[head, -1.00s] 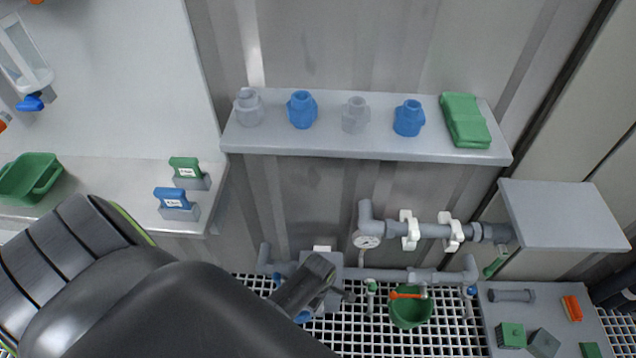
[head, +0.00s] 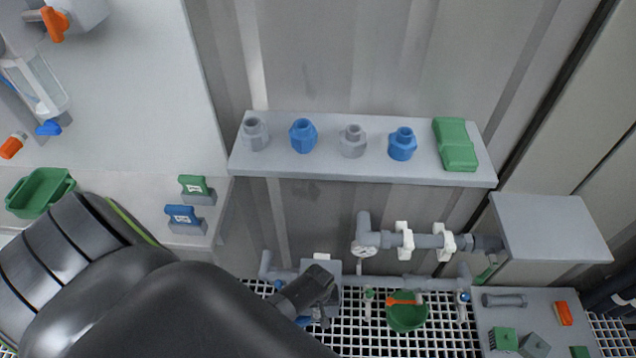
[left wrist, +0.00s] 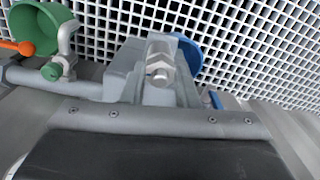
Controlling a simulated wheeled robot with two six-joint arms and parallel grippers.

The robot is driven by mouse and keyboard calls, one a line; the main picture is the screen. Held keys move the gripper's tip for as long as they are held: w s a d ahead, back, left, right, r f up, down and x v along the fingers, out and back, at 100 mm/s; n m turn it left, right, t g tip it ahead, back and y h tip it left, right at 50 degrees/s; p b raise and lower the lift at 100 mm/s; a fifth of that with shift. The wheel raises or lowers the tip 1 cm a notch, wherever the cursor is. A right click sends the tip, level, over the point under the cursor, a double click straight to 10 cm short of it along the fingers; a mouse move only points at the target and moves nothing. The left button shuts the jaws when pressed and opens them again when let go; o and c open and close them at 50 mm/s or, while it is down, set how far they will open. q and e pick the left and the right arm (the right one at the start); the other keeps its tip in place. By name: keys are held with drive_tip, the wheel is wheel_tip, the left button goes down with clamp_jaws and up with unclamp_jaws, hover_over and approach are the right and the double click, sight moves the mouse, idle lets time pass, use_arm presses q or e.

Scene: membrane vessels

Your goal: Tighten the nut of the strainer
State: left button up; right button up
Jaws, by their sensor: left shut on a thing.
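My left gripper (head: 326,280) reaches down from the left, over the low pipework by the wall. It is shut on what looks like the strainer's nut; its fingers and arm hide much of it in the head view. In the left wrist view a shiny hexagonal nut (left wrist: 159,70) shows at the gripper's tips (left wrist: 160,82), beside a grey block-shaped body (left wrist: 122,70). I cannot make out the strainer's full shape. My right gripper is not in view.
A blue bowl (left wrist: 188,55) is close behind the nut. The wall shelf (head: 365,172) above carries fittings and a green cloth-like block (head: 455,144). White grating forms the floor.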

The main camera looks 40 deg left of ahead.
use_arm(q)
drive_tip(key=shift+m, duration=0.8)
drive_tip(key=shift+o, duration=0.2)
drive_tip(key=shift+m, duration=0.3)
drive_tip(key=o, duration=1)
drive_tip(key=shift+c, duration=0.2)
drive_tip(key=shift+r+p, duration=0.1)
drive_tip(key=shift+p, duration=0.25)
drive_tip(key=shift+r, duration=0.35)
wheel_tip(320, 180, up, 16)
drive_tip(key=p, duration=0.6)
drive_tip(key=shift+r+p, duration=0.25)
drive_tip(key=shift+p, duration=0.1)
